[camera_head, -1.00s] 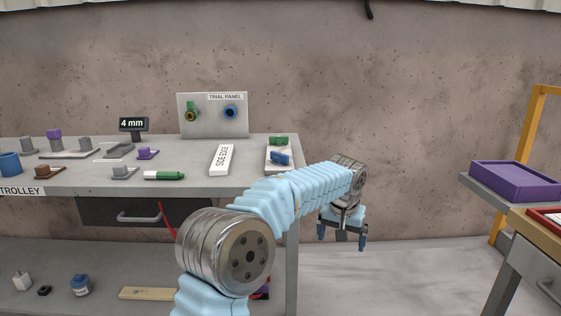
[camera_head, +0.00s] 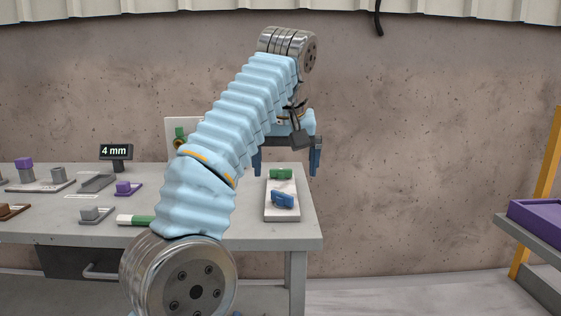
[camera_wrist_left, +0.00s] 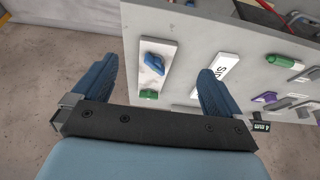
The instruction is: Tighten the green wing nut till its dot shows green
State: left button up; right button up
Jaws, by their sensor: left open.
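A green winged part (camera_head: 179,134), which looks like the green wing nut, shows on the upright panel (camera_head: 172,126) at the back of the bench. My left arm hides most of this panel, and I cannot make out the dot's colour. A white plate (camera_head: 271,213) on the bench bears a second green part (camera_head: 280,174) and a blue winged part (camera_head: 283,200). My left gripper (camera_head: 286,168) is open and empty, its fingers pointing down above the far end of this plate. The left wrist view shows the plate (camera_wrist_left: 163,50) between the open fingers (camera_wrist_left: 157,76). My right gripper is out of view.
The grey bench (camera_head: 255,238) also carries a 4 mm display (camera_head: 116,151), a purple part (camera_head: 126,188), grey blocks and a green-and-white marker (camera_head: 135,220). A purple tray (camera_head: 540,222) stands at the right. The space between is free.

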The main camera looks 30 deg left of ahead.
aim_at(279, 174)
jog(key=i+j, duration=0.75)
jog(key=i, duration=0.1)
